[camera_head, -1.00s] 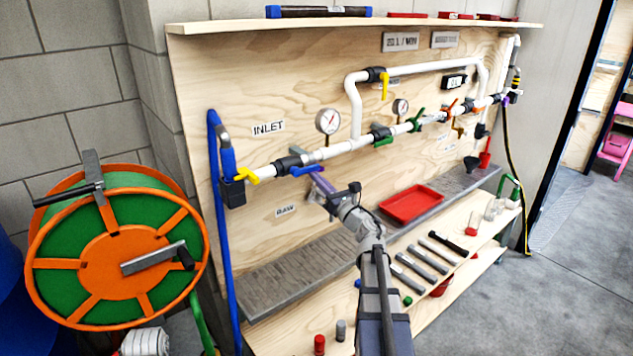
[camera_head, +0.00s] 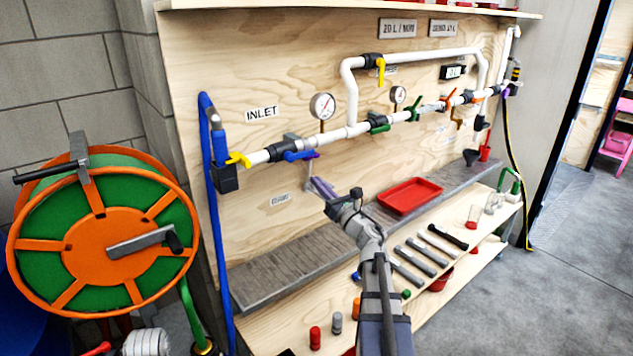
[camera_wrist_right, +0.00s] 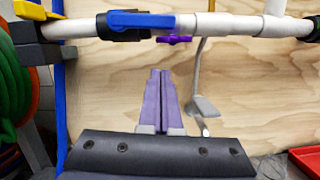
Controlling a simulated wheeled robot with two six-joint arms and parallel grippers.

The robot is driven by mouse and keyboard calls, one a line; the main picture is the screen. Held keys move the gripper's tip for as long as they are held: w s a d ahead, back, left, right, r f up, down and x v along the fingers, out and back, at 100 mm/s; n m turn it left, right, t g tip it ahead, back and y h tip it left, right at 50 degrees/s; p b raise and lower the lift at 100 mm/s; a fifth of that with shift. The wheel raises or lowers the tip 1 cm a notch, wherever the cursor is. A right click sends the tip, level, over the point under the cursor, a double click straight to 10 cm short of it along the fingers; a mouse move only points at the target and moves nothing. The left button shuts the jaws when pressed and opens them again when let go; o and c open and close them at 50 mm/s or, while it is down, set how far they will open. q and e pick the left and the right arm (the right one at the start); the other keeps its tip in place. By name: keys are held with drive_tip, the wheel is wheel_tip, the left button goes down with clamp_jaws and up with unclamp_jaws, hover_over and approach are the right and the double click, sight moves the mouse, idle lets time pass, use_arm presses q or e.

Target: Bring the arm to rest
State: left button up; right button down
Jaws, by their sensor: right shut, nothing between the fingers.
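My right gripper (camera_head: 322,188) is in front of the plywood panel, below the white pipe and apart from it. In the right wrist view its purple fingers (camera_wrist_right: 160,102) lie side by side, shut with nothing between them. The blue valve handle (camera_head: 300,156) is on the pipe just above and left of the gripper; it also shows in the right wrist view (camera_wrist_right: 140,19), lying along the pipe. A small purple handle (camera_wrist_right: 174,39) hangs under the pipe, above the fingertips. My left gripper is in neither current view.
A red tray (camera_head: 409,196) sits on the grey ledge to the right of the gripper. Filter cartridges (camera_head: 420,257) lie on the lower shelf. The orange and green hose reel (camera_head: 105,243) stands at the left. A blue hose (camera_head: 220,240) runs down the panel's left edge.

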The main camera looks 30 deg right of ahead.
drive_tip(key=b+v, duration=0.1)
drive_tip(key=v, duration=0.6)
drive_tip(key=shift+s, duration=0.15)
drive_tip(key=shift+a, duration=0.1)
